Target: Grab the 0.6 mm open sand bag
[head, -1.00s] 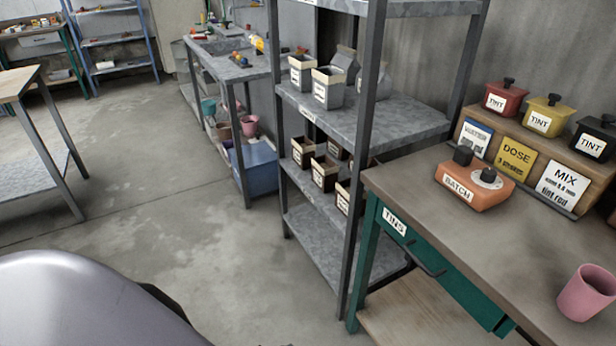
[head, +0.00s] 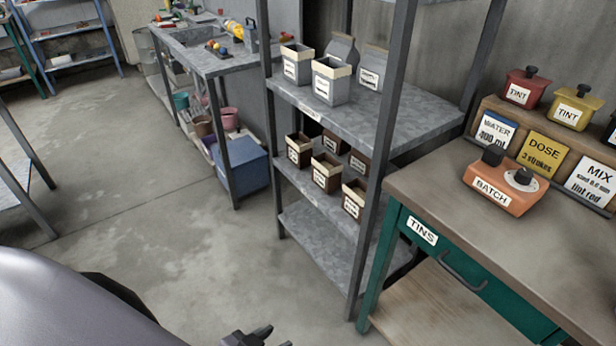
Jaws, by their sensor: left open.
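A metal shelf rack stands in the middle. On its upper visible shelf (head: 410,118) are two open grey bags with cream rims, a left one (head: 296,66) and a right one (head: 331,84), with grey closed-looking bags (head: 343,54) behind. On the shelf below are several open brown bags with cream rims, including a front one (head: 326,175). All carry white labels too small to read, so I cannot tell which is 0.6 mm. My left gripper (head: 262,337) shows at the bottom edge, open, low in front of the rack and apart from the bags. My right gripper is not visible.
A green workbench (head: 440,190) with a TINS drawer stands at right, holding an orange BATCH device (head: 506,186), a MIX card (head: 594,181) reading tint red, and tint pots (head: 575,106). A blue bin (head: 241,165) sits left of the rack. Floor between is clear.

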